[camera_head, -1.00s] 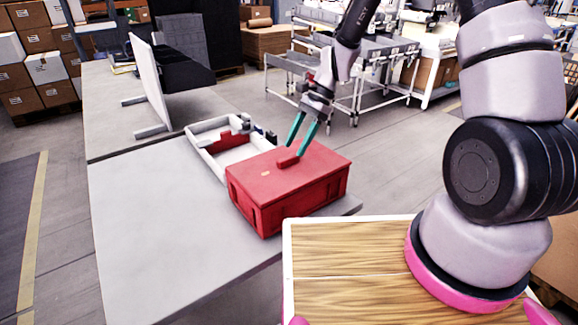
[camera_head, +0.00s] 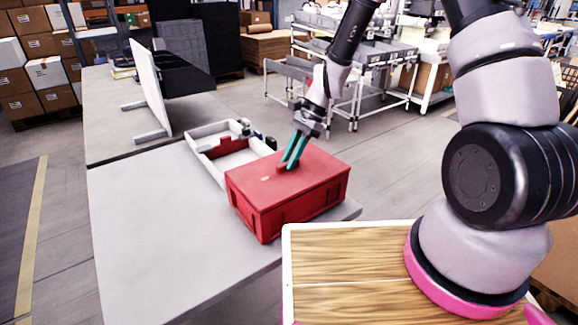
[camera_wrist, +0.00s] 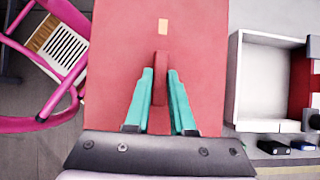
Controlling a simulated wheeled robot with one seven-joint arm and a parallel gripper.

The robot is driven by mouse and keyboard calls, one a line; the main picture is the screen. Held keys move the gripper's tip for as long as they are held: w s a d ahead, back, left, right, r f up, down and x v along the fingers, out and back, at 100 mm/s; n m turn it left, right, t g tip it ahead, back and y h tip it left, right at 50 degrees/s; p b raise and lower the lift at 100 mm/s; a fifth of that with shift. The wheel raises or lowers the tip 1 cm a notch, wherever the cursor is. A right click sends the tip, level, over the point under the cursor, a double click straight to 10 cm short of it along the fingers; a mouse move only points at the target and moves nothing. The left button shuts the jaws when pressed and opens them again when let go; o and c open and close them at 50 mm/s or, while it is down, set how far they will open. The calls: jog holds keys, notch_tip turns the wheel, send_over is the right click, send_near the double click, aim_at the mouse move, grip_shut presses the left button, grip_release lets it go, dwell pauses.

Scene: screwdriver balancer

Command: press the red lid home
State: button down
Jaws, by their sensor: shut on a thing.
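The red lid (camera_head: 320,168) lies on top of the red box (camera_head: 305,208) at the front right of the grey table. It looks about level; I cannot tell whether it is fully seated. My gripper (camera_head: 288,163) reaches down from above with its green fingers on the lid's raised red handle. In the wrist view, my gripper (camera_wrist: 160,76) has one finger on each side of the handle (camera_wrist: 160,62) and is shut on it. The lid's flat red top (camera_wrist: 115,50) fills the middle of that view.
A white open tray (camera_head: 203,140) with red and dark items stands directly behind and left of the box. A white upright panel (camera_head: 150,85) stands farther back. The grey table (camera_head: 150,230) is clear at the front left. The box is near the table's right edge.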

notch_tip(320, 180, up, 9)
jog(key=shift+f, duration=0.15)
notch_tip(320, 180, down, 4)
jog(key=shift+w+a+r, duration=0.1)
jog(key=shift+w, duration=0.05)
jog(key=shift+f, duration=1.9)
jog(key=shift+f, duration=0.75)
dwell(0.8)
jog(key=c, duration=0.7)
grip_release()
jog(key=v, duration=1)
jog(key=shift+w+d+r, duration=0.2)
jog(key=shift+r, duration=0.1)
